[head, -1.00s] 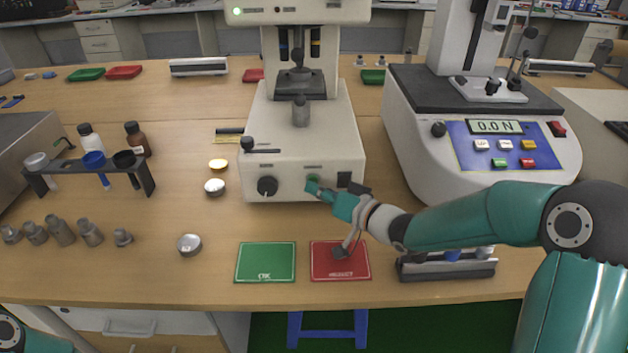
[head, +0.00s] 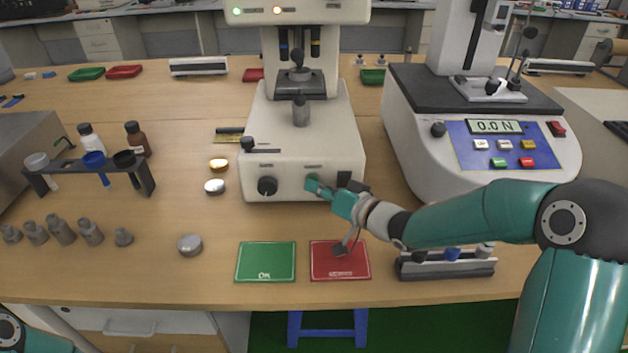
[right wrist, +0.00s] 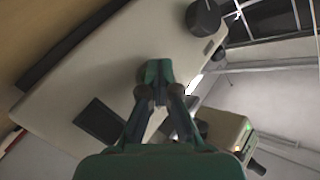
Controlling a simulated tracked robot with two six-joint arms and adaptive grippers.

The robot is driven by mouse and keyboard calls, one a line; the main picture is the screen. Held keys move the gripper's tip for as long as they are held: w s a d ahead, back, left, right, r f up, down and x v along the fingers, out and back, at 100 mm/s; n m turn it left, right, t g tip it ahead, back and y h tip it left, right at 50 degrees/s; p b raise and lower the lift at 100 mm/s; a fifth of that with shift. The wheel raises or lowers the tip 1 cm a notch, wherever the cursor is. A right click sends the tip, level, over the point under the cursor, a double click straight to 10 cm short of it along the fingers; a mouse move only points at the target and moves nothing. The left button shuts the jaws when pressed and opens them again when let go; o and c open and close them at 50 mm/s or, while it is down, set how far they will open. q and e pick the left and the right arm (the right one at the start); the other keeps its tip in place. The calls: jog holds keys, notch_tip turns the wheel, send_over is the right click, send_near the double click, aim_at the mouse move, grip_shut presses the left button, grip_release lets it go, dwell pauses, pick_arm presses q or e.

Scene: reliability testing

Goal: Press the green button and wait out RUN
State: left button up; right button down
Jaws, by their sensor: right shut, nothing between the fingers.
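The cream test machine (head: 330,150) stands at the middle of the table, a dark knob (head: 267,186) at its lower front left. My right gripper (head: 313,184) is shut and empty, its tips against the right part of the machine's front, where the green button is. The tips hide the button in the head view, and I cannot tell how far it is pressed. In the right wrist view the closed green fingertips (right wrist: 157,72) meet the cream panel. On the machine's top, a green light (head: 237,11) and an orange light (head: 277,10) are lit. My left gripper is out of view.
A green OK mat (head: 265,272) and a red mat (head: 325,272) lie at the front. A tube rack (head: 90,177) and several grey metal parts (head: 60,230) are at left. A force tester (head: 480,150) reading 0.0 N stands at right, with a small rack (head: 445,267) before it.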

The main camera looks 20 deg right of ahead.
jog(key=shift+s+a, duration=0.2)
jog(key=shift+s, duration=0.5)
jog(key=shift+s+a+b, duration=0.2)
jog(key=shift+s+b, duration=0.25)
jog(key=shift+s, duration=0.25)
jog(key=shift+s+a+b, duration=0.2)
jog(key=shift+s+b, duration=0.2)
jog(key=shift+s, duration=0.3)
jog(key=shift+s+a, duration=0.15)
jog(key=shift+s, duration=0.35)
jog(key=shift+s+a, duration=0.15)
jog(key=shift+s, duration=0.35)
